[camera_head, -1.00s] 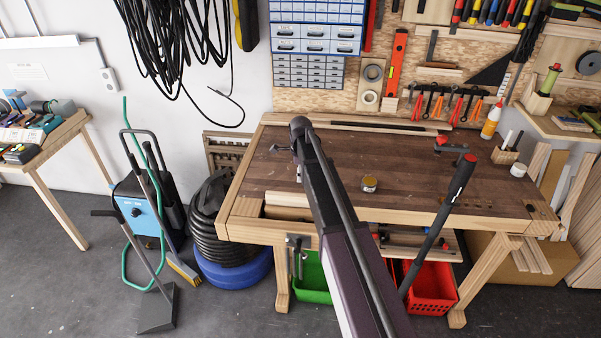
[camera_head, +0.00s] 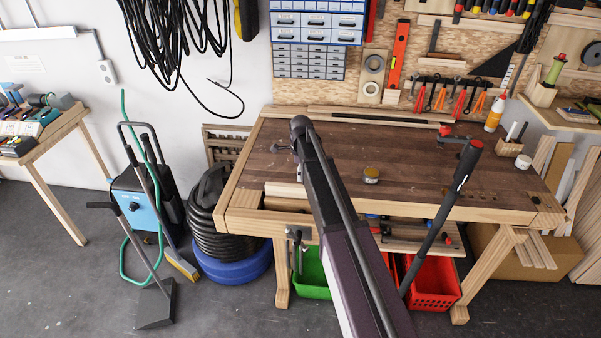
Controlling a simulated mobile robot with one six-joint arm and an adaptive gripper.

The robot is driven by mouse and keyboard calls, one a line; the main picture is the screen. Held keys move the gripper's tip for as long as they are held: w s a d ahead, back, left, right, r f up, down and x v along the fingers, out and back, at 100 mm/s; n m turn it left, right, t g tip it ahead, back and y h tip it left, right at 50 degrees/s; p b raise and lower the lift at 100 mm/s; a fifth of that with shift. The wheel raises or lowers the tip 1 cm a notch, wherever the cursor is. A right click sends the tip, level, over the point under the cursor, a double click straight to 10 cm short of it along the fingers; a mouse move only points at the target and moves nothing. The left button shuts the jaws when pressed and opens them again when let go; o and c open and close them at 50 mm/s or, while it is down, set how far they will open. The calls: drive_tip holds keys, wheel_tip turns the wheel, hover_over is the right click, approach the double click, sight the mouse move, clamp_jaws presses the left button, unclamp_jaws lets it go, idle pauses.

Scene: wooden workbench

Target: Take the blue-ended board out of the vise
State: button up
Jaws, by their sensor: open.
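The vise (camera_head: 298,238) is at the front left of the workbench (camera_head: 345,148), with its metal screw and handle hanging below the front edge. A pale wooden piece (camera_head: 286,189) lies at the gap in the bench's front left, partly behind my arm. I cannot tell if it is the board, and no blue end shows on it. My arm crosses the middle of the view and hides part of the vise area. My gripper (camera_head: 282,149) shows only as a small dark part at the arm's far end, over the bench top's left side. It is open, and I see nothing held.
A small round tin (camera_head: 371,174) stands on the bench top. A red-tipped dark bar (camera_head: 440,218) rises in front of the bench's right side. A green crate (camera_head: 312,274) and a red crate (camera_head: 436,284) sit underneath. A black hose coil (camera_head: 213,220) stands to the left.

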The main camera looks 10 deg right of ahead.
sight(301, 186)
drive_tip(key=shift+f+b, duration=4.5)
drive_tip(key=shift+f, duration=0.3)
clamp_jaws()
